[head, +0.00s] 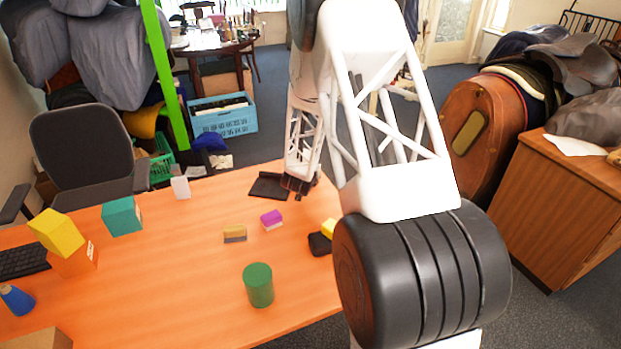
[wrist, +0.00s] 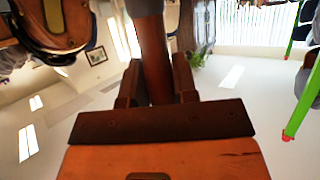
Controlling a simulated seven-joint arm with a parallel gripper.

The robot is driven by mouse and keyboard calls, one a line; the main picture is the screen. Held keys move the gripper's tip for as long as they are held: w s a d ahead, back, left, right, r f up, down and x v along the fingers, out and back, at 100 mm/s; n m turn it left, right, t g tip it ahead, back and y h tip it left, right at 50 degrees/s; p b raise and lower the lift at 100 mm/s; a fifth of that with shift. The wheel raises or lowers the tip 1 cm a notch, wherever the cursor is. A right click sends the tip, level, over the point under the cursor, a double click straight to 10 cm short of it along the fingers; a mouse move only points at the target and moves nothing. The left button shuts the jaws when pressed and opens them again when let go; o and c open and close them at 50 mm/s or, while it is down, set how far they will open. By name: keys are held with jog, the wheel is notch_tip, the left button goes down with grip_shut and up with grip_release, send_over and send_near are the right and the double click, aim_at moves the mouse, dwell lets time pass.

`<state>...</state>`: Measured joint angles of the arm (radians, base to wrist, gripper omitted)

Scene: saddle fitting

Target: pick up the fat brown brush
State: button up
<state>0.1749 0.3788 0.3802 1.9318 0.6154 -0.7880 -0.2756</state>
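A small tan-brown block with a grey lower part (head: 235,234) lies on the orange desk (head: 180,275). It looks like the brown brush, but its bristles are too small to make out. My gripper (head: 299,188) is dark and sits over the desk's far edge, right of and beyond that block. It is apart from the block. In the wrist view my gripper (wrist: 157,82) shows two brown fingers standing apart. A brown upright shape with a grey end (wrist: 155,50) appears between them; I cannot tell how far off it is. The desk objects are out of the wrist view.
A purple-and-white block (head: 271,220), a green cylinder (head: 259,285) and a black piece (head: 319,243) beside a yellow one (head: 329,227) are nearby. A dark flat piece (head: 269,186) lies beside my gripper. Boxes (head: 73,262) stand at the left. My arm hides the desk's right side.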

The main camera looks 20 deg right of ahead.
grip_shut()
jog(key=shift+r, duration=0.1)
notch_tip(320, 180, up, 18)
dwell(0.7)
dwell(0.9)
